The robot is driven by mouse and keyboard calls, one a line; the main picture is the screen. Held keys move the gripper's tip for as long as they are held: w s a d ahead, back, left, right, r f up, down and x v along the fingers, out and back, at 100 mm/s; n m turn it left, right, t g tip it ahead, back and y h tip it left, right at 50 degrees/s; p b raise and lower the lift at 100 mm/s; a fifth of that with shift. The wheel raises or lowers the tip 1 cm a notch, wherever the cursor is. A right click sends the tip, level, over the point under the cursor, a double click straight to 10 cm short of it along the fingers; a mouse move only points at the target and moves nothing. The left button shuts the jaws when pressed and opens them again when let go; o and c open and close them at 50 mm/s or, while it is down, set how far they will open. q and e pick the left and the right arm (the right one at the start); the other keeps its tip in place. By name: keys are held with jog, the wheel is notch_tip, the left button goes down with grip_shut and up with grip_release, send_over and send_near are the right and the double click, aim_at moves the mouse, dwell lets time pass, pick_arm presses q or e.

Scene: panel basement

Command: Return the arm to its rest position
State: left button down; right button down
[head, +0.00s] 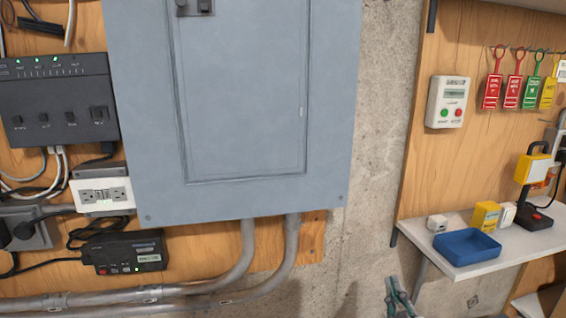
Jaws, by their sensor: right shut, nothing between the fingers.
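My right gripper (399,296) shows at the bottom edge of the head view, right of centre, in front of the concrete wall. Only its greenish-grey fingers show; they are shut with nothing held between them. The rest of the right arm is below the frame. The gripper is left of and lower than the white shelf, apart from it in the picture. My left gripper and arm are not in view.
A grey electrical panel (240,110) fills the middle, with conduits (248,250) below. A black unit (55,98) is at left. The white shelf (468,268) holds a blue tray (467,246) and small boxes. Tags (493,92) hang above. Bare concrete (372,150) lies between.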

jog(key=s+d+f+m+g, duration=0.1)
jog(key=s+f+g, duration=0.3)
jog(key=f, duration=0.5)
jog(key=s+d+f+m+g, duration=0.1)
jog(key=s+f+g, duration=0.35)
jog(key=f, duration=0.45)
jog(key=s+a+f+g+y, duration=0.1)
jog(key=s+f+g+y, duration=0.2)
jog(key=s+f+g, duration=0.7)
jog(key=s+f+t, duration=0.1)
jog(key=s+f, duration=0.2)
jog(key=f, duration=1)
jog(key=s+f+t, duration=0.1)
jog(key=s+f, duration=0.3)
jog(key=f, duration=0.9)
jog(key=s+d+f+g, duration=0.1)
jog(key=s+d+f, duration=0.1)
jog(key=s+f, duration=1.4)
jog(key=shift+s+d+h, duration=0.2)
jog(key=shift+d+h, duration=0.1)
jog(key=shift+d, duration=0.1)
jog(key=shift+w, duration=0.1)
